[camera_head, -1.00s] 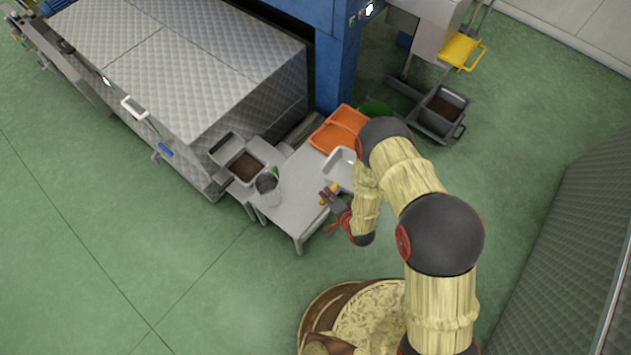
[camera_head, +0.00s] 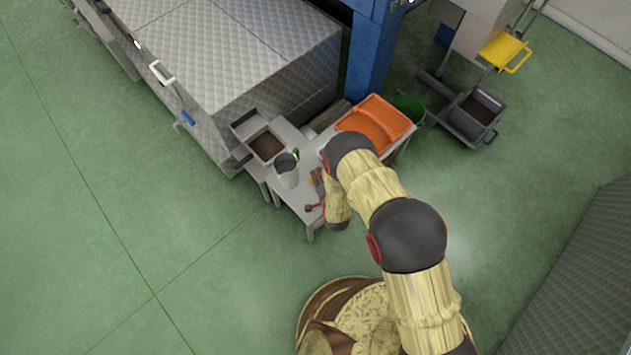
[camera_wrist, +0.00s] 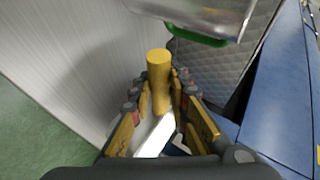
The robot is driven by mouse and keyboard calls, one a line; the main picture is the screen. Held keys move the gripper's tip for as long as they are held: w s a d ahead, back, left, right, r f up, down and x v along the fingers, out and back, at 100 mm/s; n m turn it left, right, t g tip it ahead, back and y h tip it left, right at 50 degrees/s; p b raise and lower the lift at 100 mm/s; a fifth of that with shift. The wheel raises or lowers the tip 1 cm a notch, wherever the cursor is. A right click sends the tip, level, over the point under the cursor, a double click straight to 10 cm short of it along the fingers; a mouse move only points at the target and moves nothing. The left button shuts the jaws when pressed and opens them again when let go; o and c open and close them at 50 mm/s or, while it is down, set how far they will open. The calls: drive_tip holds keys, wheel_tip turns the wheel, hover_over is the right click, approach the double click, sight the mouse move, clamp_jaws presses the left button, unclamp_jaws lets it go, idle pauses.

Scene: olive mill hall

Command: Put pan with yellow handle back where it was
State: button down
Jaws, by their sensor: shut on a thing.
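My gripper (camera_head: 318,187) is at the front part of the small grey table (camera_head: 290,195), beside a metal jug. In the wrist view, my gripper (camera_wrist: 161,90) is shut on an upright yellow handle (camera_wrist: 158,66), which stands between the two fingers. A bright whitish surface shows below the handle between the fingers; I cannot tell whether it is the pan. The pan's body is not clearly visible in either view. In the head view the handle is only a tiny yellow spot by the fingers.
The metal jug (camera_head: 286,170) stands on the table, left of my gripper. A box with brown contents (camera_head: 266,147) is behind it. An orange tray (camera_head: 375,124) lies at the table's back right. A basket (camera_head: 341,295) stands on the floor in front. Green floor is open at left.

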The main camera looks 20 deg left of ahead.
drive_tip(key=shift+a+f, duration=0.35)
drive_tip(key=shift+f, duration=0.1)
drive_tip(key=shift+w+a+f+b, duration=0.1)
drive_tip(key=shift+a+f+b, duration=0.1)
drive_tip(key=shift+f+b, duration=0.55)
drive_tip(key=shift+a+f+b, duration=0.15)
drive_tip(key=shift+f+b, duration=0.15)
drive_tip(key=shift+f, duration=0.75)
drive_tip(key=shift+f, duration=0.15)
drive_tip(key=c, duration=1.7)
unclamp_jaws()
drive_tip(key=shift+d+r, duration=0.1)
drive_tip(key=shift+r, duration=0.1)
drive_tip(key=p+v, duration=0.3)
drive_tip(key=v, duration=0.9)
drive_tip(key=shift+f+p, duration=0.15)
drive_tip(key=shift+p, duration=0.2)
